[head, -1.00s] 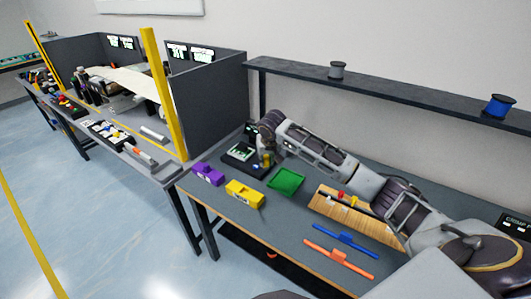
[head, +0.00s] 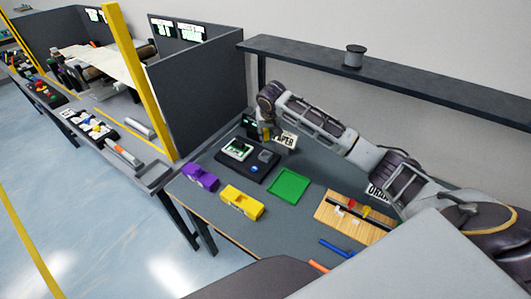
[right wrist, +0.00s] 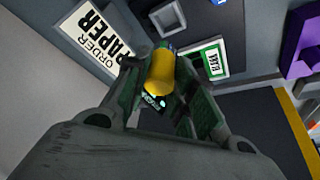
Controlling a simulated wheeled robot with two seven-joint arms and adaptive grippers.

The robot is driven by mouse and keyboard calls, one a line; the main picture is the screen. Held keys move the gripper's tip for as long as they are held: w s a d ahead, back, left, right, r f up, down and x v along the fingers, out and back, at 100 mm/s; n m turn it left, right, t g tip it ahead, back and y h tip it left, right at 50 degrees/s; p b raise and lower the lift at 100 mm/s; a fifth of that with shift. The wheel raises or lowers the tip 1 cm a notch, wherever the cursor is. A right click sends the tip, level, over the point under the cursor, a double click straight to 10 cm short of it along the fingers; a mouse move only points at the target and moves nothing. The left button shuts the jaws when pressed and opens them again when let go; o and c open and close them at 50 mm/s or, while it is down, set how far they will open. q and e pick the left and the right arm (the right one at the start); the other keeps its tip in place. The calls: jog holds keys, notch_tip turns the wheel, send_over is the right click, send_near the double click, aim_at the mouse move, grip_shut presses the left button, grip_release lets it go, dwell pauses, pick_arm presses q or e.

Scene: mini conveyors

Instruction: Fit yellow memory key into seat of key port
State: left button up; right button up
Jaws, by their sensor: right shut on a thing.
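In the right wrist view, my right gripper (right wrist: 165,85) is shut on the yellow memory key (right wrist: 160,72), a rounded yellow piece between the fingers. In the head view the gripper (head: 264,131) is behind the black panel (head: 259,172), by a small dark display; the key is barely distinguishable there. A small lit display (right wrist: 154,99) shows just below the key. My left gripper is out of view.
A white PAPER card (head: 286,140) lies beside the gripper. A purple block (head: 200,177), a yellow block (head: 242,202), a green tray (head: 289,186) and a wooden rack (head: 345,225) stand nearer the front. A dark partition (head: 200,105) rises at the left; a shelf (head: 400,75) runs behind.

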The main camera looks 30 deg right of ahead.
aim_at(266, 140)
jog(key=shift+r, duration=0.15)
dwell(0.3)
jog(key=shift+f, duration=3.15)
jog(key=shift+f+p, duration=0.35)
jog(key=shift+f, duration=1.55)
jog(key=shift+f, duration=0.1)
jog(key=o, duration=1)
